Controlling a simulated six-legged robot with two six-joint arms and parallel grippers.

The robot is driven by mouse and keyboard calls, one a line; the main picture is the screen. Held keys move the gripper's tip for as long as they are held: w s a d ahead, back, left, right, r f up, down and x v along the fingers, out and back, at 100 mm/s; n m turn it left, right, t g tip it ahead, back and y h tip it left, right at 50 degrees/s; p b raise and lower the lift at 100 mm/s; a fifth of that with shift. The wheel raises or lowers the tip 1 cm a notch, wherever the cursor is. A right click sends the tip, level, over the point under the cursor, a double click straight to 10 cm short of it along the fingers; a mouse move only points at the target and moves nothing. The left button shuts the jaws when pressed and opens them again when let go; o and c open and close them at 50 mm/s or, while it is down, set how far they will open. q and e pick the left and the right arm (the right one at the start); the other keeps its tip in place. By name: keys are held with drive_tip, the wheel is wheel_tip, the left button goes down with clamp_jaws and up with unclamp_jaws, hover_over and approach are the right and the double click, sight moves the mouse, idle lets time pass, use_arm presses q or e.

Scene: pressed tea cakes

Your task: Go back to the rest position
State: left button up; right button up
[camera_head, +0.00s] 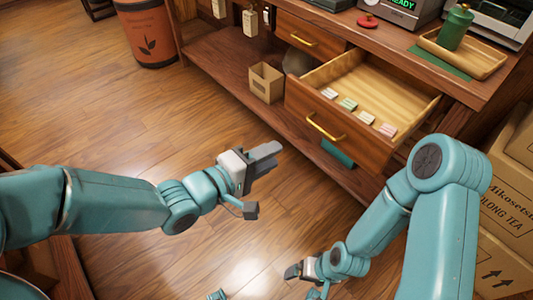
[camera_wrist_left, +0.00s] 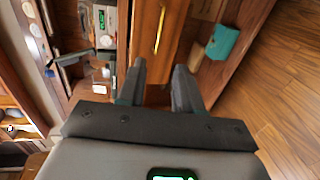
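My left gripper (camera_head: 268,153) is held out over the wooden floor, left of the open drawer (camera_head: 370,84) and touching nothing. In the left wrist view its two dark fingers (camera_wrist_left: 159,85) stand apart with nothing between them. My right gripper (camera_head: 294,271) is low at the bottom of the head view, pointing left; its fingers are small there and their opening is unclear. The drawer is pulled out and holds several small wrapped pieces (camera_head: 348,104) in a row near its front.
The wooden counter (camera_head: 345,28) bears a tray (camera_head: 480,60) with a green canister (camera_head: 455,27). A small open box (camera_head: 266,83) stands on the lower shelf. Cardboard boxes (camera_head: 510,190) stand at right. An orange bin (camera_head: 146,32) stands at back left. The floor (camera_head: 120,120) at left is clear.

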use_arm(q)
drive_tip(key=shift+a, duration=0.2)
idle(0.4)
drive_tip(key=s+a+f+n+g+y, duration=0.25)
drive_tip(key=a+f, duration=0.25)
drive_tip(key=f, duration=0.7)
drive_tip(key=s+a+f+n+g+y, duration=0.1)
drive_tip(key=a+f+n+y, duration=0.3)
drive_tip(key=f, duration=0.8)
drive_tip(key=s+a+f+m+g+y, duration=0.1)
drive_tip(key=s+a+f+m+g, duration=0.15)
drive_tip(key=s+f+m, duration=0.3)
drive_tip(key=s+a+f+m+g+y, duration=0.1)
drive_tip(key=s+a+f+m+g, duration=0.15)
drive_tip(key=s+f+m, duration=0.35)
wheel_tip(320, 180, up, 19)
drive_tip(key=s+p, duration=0.1)
drive_tip(key=p, duration=1.6)
drive_tip(key=shift+d+m+g+p, duration=0.25)
drive_tip(key=shift+m+g+p, duration=0.05)
drive_tip(key=shift+g+p, duration=0.1)
